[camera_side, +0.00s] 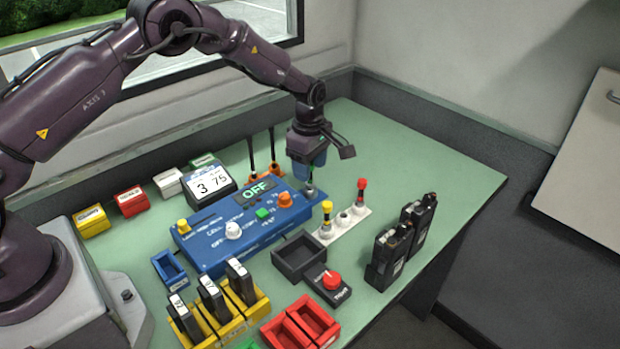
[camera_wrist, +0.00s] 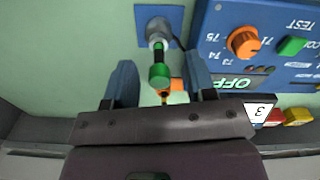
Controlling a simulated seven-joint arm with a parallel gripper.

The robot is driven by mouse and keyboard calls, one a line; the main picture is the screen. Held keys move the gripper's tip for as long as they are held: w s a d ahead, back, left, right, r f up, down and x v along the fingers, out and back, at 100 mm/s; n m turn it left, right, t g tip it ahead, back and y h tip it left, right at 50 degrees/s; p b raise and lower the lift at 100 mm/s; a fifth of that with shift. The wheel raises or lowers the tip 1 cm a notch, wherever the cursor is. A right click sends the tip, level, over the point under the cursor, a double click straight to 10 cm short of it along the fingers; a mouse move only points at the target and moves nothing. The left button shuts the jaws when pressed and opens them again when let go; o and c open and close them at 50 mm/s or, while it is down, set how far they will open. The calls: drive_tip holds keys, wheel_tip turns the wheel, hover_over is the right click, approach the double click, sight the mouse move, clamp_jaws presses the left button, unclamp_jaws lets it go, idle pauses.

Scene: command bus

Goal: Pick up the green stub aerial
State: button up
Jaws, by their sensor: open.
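The green stub aerial (camera_wrist: 159,74) stands on a grey metal connector (camera_wrist: 157,44) over a small blue base (camera_wrist: 150,22) in the wrist view. My gripper (camera_wrist: 158,66) is open, with one blue finger on each side of the aerial and a visible gap on both sides. In the side view my gripper (camera_side: 307,160) points down directly over the connector (camera_side: 309,191), at the right end of the blue panel. There the fingers mostly hide the aerial, and only a bit of green shows.
The blue test panel (camera_side: 215,238) with knobs is close on the left. A white strip (camera_side: 343,224) holds a yellow aerial (camera_side: 326,212) and a red aerial (camera_side: 361,188). Orange stands (camera_side: 275,169) with tall black rods are behind. Black radios (camera_side: 388,253) stand at right.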

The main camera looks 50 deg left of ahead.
drive_tip(key=shift+f, duration=0.45)
drive_tip(key=shift+c, duration=0.3)
clamp_jaws()
drive_tip(key=shift+r, duration=0.2)
